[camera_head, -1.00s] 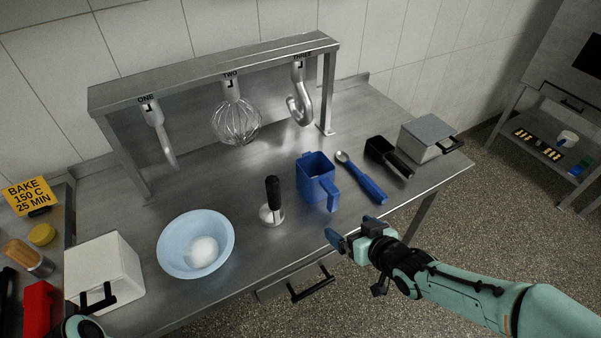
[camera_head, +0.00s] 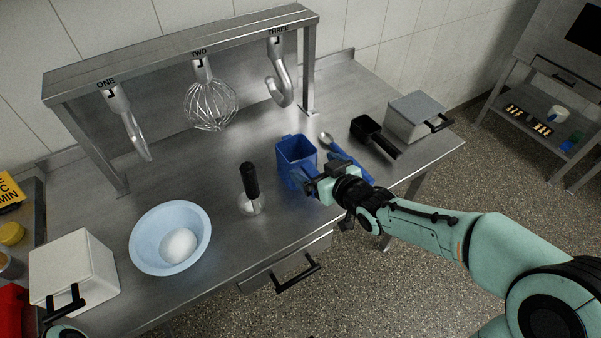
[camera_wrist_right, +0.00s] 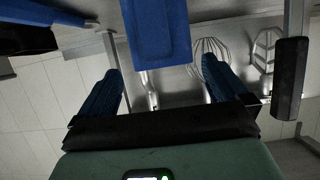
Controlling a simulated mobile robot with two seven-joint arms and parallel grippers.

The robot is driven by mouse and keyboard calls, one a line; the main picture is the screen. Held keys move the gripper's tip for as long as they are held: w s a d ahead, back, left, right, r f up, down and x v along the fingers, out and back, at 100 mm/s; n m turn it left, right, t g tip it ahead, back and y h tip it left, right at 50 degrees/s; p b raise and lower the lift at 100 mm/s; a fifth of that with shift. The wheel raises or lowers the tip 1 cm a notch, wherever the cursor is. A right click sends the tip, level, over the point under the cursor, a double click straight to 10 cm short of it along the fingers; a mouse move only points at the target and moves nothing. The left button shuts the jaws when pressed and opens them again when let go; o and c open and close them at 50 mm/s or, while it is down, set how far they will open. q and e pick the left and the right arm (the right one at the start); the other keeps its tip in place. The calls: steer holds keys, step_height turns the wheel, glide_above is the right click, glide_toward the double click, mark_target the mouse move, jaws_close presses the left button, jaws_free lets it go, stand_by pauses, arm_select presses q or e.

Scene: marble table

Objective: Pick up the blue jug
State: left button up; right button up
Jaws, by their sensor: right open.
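The blue jug (camera_head: 293,152) stands upright on the steel table, with its handle side toward my right gripper (camera_head: 307,184). In the right wrist view the jug's blue handle (camera_wrist_right: 155,35) shows at the top middle. There my right gripper (camera_wrist_right: 160,66) is open, with its two blue fingers apart on either side of the handle's line. The fingers do not appear closed on it. In the head view the gripper hides the handle and part of the jug's lower right side. My left gripper is not visible; only a bit of my left arm shows at the bottom left.
A blue spoon (camera_head: 347,162) lies close right of the jug, partly behind the gripper. A black scoop (camera_head: 368,131) and a grey box (camera_head: 416,115) are farther right. A black-handled tool (camera_head: 250,183) stands left, beside a light blue bowl (camera_head: 143,239). A rack (camera_head: 185,45) with hooks stands behind.

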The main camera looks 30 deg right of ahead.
mark_target(305, 161)
steer(key=x, duration=0.5)
steer(key=shift+w+a, duration=0.1)
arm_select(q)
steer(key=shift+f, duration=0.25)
arm_select(e)
steer(key=shift+c, duration=0.3)
steer(key=c, duration=1.2)
arm_select(q)
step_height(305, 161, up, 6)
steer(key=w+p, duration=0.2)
steer(key=p, duration=0.3)
arm_select(e)
steer(key=shift+o, duration=0.2)
step_height(305, 161, up, 20)
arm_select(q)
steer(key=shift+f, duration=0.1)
arm_select(e)
steer(key=o, duration=0.7)
steer(key=shift+c, duration=0.9)
